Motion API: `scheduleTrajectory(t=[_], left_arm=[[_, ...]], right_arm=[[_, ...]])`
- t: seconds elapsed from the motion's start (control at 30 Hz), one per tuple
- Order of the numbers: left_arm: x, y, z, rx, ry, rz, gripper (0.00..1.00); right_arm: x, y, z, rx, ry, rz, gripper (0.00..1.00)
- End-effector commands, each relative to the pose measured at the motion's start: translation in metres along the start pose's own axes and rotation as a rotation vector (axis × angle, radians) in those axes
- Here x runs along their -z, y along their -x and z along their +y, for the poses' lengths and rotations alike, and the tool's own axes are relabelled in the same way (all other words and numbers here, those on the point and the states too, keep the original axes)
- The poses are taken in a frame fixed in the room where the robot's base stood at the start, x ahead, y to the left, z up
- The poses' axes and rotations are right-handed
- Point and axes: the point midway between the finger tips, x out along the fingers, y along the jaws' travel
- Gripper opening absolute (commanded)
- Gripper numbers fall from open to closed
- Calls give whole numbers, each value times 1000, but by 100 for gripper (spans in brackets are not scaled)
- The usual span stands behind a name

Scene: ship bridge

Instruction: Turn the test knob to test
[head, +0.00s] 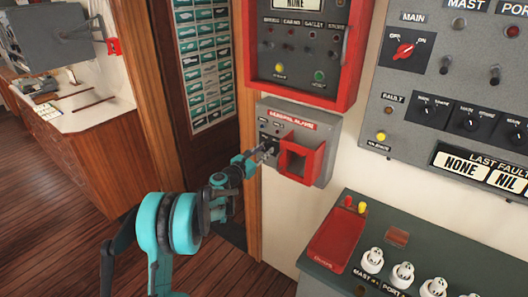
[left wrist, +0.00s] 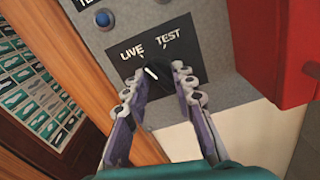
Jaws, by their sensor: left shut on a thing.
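The test knob (left wrist: 158,84) is black with a white pointer line, on a black plate marked LIVE at left and TEST at right. In the left wrist view the pointer leans up and left, toward the LIVE side. My left gripper (left wrist: 157,82) has one finger on each side of the knob and is shut on it; the fingers hide part of it. In the head view my left gripper (head: 264,152) reaches the lower left of the grey general alarm box (head: 330,128), where it covers the knob. My right gripper is not in view.
A red open-fronted guard (head: 318,162) juts out just right of the knob, and it shows in the left wrist view (left wrist: 285,50). A blue button (left wrist: 103,18) sits above. A red-framed panel (head: 300,98) hangs over the box. A console (head: 345,200) stands lower right.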

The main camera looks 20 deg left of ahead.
Motion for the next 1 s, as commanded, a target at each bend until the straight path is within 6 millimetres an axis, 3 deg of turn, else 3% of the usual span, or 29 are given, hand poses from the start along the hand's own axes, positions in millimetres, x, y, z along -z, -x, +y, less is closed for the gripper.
scheduleTrajectory(t=[1.0], left_arm=[[0,0,1,1,-897,0,0]], right_arm=[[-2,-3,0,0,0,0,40]])
